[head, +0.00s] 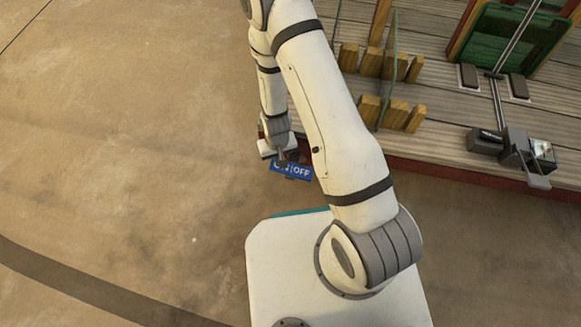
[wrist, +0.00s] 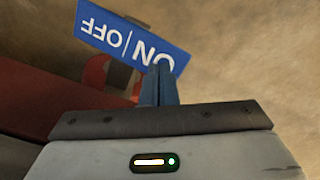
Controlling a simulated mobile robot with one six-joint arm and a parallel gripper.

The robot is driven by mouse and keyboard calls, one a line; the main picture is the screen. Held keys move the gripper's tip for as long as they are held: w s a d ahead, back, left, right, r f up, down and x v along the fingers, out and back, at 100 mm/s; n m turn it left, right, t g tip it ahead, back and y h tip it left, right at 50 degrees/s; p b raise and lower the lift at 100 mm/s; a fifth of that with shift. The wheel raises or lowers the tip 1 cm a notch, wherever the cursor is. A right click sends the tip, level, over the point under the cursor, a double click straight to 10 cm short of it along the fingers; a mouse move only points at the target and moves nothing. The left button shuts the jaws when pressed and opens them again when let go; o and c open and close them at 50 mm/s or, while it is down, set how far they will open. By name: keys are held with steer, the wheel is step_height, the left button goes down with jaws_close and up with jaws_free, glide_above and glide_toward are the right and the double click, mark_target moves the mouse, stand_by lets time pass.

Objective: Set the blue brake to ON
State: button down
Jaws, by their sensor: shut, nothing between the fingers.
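The blue ON|OFF plate (head: 298,173) is at the platform's edge in the head view, partly behind my arm and gripper. In the wrist view the plate (wrist: 120,30) appears upside down, with ON to the right and OFF to the left. My gripper (head: 282,160) is at the ON side of the plate. In the wrist view its fingers (wrist: 158,84) are together, shut and empty, and overlap the plate's lower edge near ON. I cannot tell whether they touch anything. A curved red part (wrist: 96,70) and a grey piece (wrist: 118,73) show beside the fingers. I cannot make out the brake's position.
A wooden platform (head: 450,110) with a dark red edge (head: 470,175) lies to the right, carrying wooden blocks (head: 395,65) and a grey metal mechanism (head: 510,150). A green-panelled frame (head: 505,40) stands at the back right. The brown floor (head: 120,150) at left is clear.

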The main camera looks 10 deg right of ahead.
steer(key=shift+f+b, duration=1.2)
steer(key=shift+f, duration=0.1)
stand_by(0.4)
steer(key=shift+r, duration=0.1)
step_height(320, 180, up, 7)
steer(key=p, duration=0.7)
stand_by(0.5)
steer(key=w+d+r+m+t+p, duration=0.1)
steer(key=d+r+p, duration=0.2)
steer(key=r+p, duration=1.2)
steer(key=d+r+p, duration=0.2)
steer(key=r+p, duration=0.1)
steer(key=r, duration=2.5)
steer(key=s+d+r+p, duration=0.2)
steer(key=s+r+p, duration=0.2)
steer(key=r, duration=0.6)
steer(key=s+d+r+t+p, duration=0.1)
steer(key=s+r+p, duration=0.3)
steer(key=r, duration=0.7)
steer(key=s+d+r+m+p, duration=0.1)
steer(key=s+d+r+p, duration=0.3)
steer(key=r+p, duration=0.3)
step_height(320, 180, up, 4)
steer(key=shift+s+r+t+p, duration=0.15)
steer(key=shift+s+t+p, duration=0.15)
steer(key=shift+s, duration=0.3)
